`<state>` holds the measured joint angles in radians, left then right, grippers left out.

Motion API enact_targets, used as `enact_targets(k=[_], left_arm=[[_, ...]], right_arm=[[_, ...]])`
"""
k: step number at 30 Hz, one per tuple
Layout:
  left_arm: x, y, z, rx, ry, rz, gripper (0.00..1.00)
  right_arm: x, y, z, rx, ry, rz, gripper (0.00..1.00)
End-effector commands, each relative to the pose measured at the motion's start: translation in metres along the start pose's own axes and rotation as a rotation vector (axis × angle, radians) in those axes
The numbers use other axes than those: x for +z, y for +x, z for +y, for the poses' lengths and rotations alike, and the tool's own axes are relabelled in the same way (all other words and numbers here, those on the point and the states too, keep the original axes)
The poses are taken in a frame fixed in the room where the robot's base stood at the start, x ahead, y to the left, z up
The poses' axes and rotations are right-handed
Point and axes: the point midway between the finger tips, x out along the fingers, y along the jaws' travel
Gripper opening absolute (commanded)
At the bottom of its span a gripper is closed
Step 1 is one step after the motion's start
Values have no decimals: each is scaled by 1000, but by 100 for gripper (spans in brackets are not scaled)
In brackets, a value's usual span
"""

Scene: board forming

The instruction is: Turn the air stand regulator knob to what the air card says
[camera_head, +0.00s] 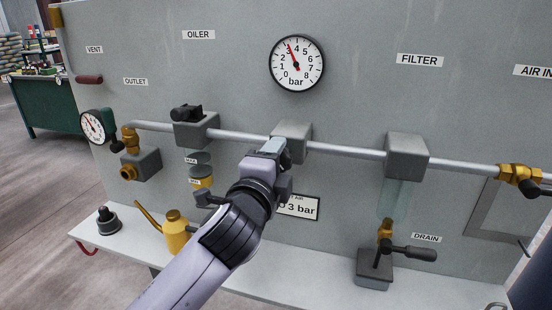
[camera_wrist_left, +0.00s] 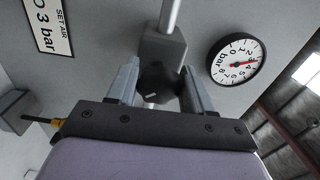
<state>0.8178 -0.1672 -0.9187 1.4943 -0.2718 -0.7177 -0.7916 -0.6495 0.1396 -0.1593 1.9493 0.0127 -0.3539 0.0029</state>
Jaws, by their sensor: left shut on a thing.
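The regulator is a grey block (camera_head: 297,133) on the pipe below the round bar gauge (camera_head: 297,63). Its dark knob (camera_wrist_left: 157,82) with a white mark shows in the left wrist view, between the fingers of my left gripper (camera_head: 275,152). The gripper is shut on the knob; in the head view it hides the knob. The gauge's red needle stands near 3, and the gauge also shows in the left wrist view (camera_wrist_left: 236,60). The air card (camera_head: 303,207) is partly hidden by my arm; in the left wrist view it (camera_wrist_left: 47,25) reads "SET AIR TO 3 bar".
The oiler block (camera_head: 197,129) is left and the filter block (camera_head: 407,155) right on the same pipe (camera_head: 345,151). A yellow oil can (camera_head: 176,235) stands on the shelf near my forearm. A drain valve with a lever (camera_head: 405,252) is at the lower right.

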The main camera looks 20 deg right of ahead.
Motion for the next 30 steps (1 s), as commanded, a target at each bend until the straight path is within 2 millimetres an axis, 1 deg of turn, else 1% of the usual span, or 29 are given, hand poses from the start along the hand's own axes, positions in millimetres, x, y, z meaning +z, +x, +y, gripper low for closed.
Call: enact_targets(k=[3, 9, 25, 26, 27, 30], left_arm=[[0, 0, 1, 1, -57, 0, 20], [0, 0, 1, 1, -113, -1, 20], [0, 0, 1, 1, -132, 0, 20], [0, 0, 1, 1, -132, 0, 61], [0, 0, 1, 1, -131, 0, 72], [0, 0, 1, 1, -131, 0, 72]], right_arm=[[-1, -1, 0, 0, 0, 0, 51], [-1, -1, 0, 0, 0, 0, 51], [-1, -1, 0, 0, 0, 0, 51], [-1, -1, 0, 0, 0, 0, 51], [-1, -1, 0, 0, 0, 0, 51], [-1, -1, 0, 0, 0, 0, 51]])
